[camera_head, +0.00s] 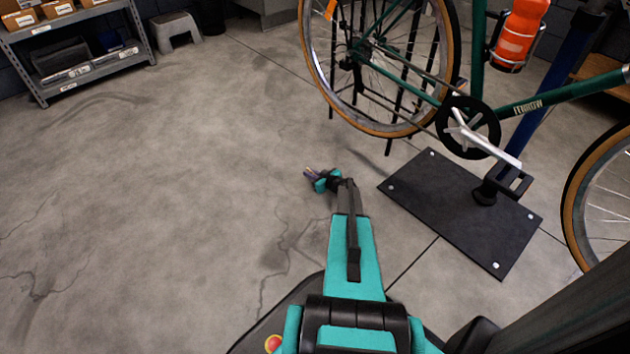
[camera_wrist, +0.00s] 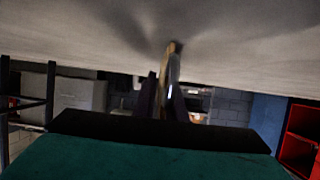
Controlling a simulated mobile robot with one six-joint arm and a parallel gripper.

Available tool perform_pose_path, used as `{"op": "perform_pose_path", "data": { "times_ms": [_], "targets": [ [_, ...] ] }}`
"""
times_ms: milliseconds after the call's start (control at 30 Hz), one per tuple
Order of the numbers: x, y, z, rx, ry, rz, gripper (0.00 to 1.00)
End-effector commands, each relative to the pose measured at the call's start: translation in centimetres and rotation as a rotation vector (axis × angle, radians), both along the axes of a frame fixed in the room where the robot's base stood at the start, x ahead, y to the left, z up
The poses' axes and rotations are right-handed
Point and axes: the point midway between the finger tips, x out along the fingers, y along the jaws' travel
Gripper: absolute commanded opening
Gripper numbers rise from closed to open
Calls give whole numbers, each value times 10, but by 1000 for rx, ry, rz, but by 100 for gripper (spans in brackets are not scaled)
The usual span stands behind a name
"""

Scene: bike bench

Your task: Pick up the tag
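My gripper (camera_head: 312,176) is low over the bare floor, left of the black stand plate. Its two narrow purple fingers (camera_wrist: 165,95) are close together in the wrist view. A thin tan and pale thing (camera_wrist: 173,62) shows between them, seen nearly edge-on, and its tip reaches past the fingers towards the floor. It may be the tag, but I cannot tell for sure. I cannot tell whether both fingers touch it. A small orange piece (camera_head: 330,9) with a pale edge shows by the rear wheel at the top; I cannot tell what it is.
The green bike (camera_head: 570,92) stands over the black stand plate (camera_head: 460,215) at right. A grey shelf (camera_head: 75,45) with boxes and a grey step stool (camera_head: 176,30) are at the back left. The floor (camera_head: 150,180) to the left is clear.

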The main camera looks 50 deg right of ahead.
Motion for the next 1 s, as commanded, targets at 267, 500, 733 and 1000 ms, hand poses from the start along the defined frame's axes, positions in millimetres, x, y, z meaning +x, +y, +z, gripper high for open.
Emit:
{"op": "perform_pose_path", "data": {
  "times_ms": [267,500,733,1000],
  "targets": [
    [0,0,0,0,0,0,0],
    [0,0,3,0,0,0,0],
    [0,1,20,-2,0,1,0],
    [-14,15,39,1,1,1,0]
  ]
}}
